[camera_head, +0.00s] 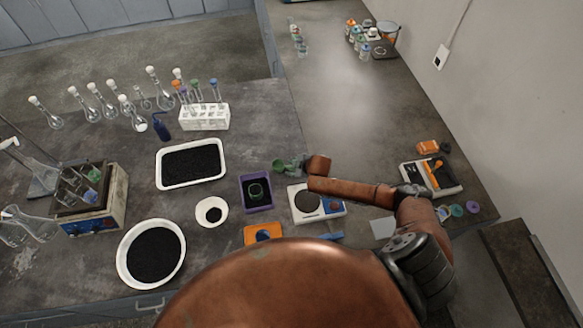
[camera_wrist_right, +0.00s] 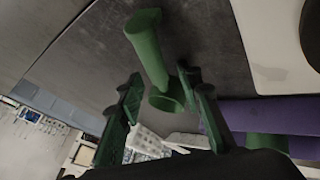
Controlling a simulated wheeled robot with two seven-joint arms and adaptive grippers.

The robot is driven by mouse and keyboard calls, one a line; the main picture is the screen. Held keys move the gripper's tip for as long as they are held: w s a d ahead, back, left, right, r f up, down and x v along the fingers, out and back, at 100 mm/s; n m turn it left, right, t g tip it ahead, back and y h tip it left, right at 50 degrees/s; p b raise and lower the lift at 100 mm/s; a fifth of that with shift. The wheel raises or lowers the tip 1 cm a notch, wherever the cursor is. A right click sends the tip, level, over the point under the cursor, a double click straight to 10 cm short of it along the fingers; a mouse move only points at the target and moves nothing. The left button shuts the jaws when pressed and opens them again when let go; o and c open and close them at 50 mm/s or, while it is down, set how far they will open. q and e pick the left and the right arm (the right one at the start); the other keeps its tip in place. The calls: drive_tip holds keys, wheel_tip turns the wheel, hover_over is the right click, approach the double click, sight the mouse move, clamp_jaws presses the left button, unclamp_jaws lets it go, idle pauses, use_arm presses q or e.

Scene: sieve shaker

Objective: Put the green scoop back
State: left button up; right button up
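The green scoop (camera_head: 279,166) is on the grey bench at the tip of my right gripper (camera_head: 293,163), just above the purple tray in the head view. In the right wrist view the scoop (camera_wrist_right: 150,52) shows as a green stem with wider ends. It runs between the two fingers of the right gripper (camera_wrist_right: 163,88), which are apart, with visible gaps beside the stem. The purple tray (camera_head: 245,204) holds dark material and a green ring-like item (camera_head: 257,189); I cannot tell what that item is. My left gripper is not in view.
A balance (camera_head: 330,208) stands right of the purple tray. A white tray of black grains (camera_head: 158,179), a small white dish (camera_head: 200,218) and a large white bowl (camera_head: 124,273) lie left. A tube rack (camera_head: 204,119) and flasks stand behind.

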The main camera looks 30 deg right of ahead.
drive_tip(key=shift+r, duration=0.1)
drive_tip(key=v, duration=1.2)
drive_tip(key=shift+r, duration=0.1)
